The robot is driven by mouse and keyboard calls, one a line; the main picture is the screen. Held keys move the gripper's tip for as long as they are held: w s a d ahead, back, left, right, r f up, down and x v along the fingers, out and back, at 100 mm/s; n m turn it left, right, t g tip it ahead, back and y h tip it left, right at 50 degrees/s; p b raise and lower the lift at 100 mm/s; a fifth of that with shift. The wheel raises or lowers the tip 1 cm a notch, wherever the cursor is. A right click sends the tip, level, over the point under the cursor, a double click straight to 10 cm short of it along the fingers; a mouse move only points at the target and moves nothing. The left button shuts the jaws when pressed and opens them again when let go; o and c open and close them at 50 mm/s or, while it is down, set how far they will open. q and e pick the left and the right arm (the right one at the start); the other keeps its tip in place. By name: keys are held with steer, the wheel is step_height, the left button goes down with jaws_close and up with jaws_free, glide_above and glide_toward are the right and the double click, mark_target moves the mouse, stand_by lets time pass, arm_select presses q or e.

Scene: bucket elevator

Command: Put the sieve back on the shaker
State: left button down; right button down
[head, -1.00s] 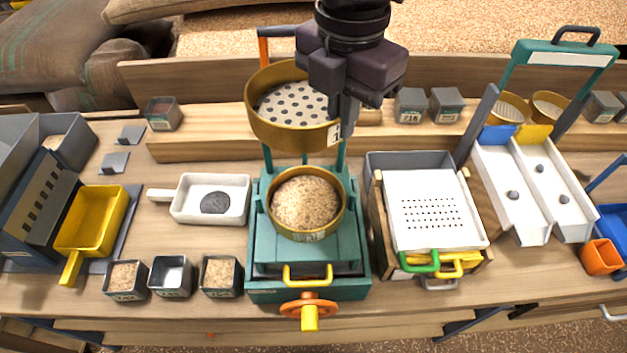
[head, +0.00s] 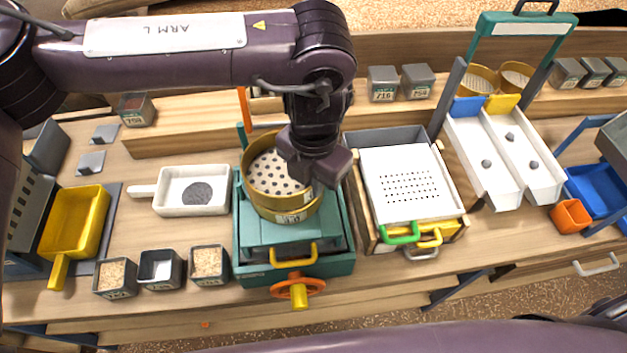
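The sieve (head: 270,175), a brass ring with a dark-dotted pale mesh, sits level over the teal shaker (head: 262,247). Its lower edge meets the brass pan (head: 293,216) on the shaker, which it almost fully covers; I cannot tell whether it is fully seated. My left gripper (head: 313,180) points down at the sieve's right rim and appears shut on it; its fingertips are mostly hidden by the gripper body. My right gripper is out of view.
A white scoop tray (head: 172,207) and small grain boxes (head: 208,262) stand left of the shaker. A white perforated tray box (head: 395,205) stands close on its right. An orange knob (head: 298,287) projects at its front. A wooden ledge (head: 190,128) runs behind.

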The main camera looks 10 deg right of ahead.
arm_select(q)
steer(key=shift+f, duration=0.45)
steer(key=shift+w+f, duration=0.1)
steer(key=shift+f, duration=0.15)
steer(key=c, duration=1.6)
jaws_free()
steer(key=shift+c, duration=0.2)
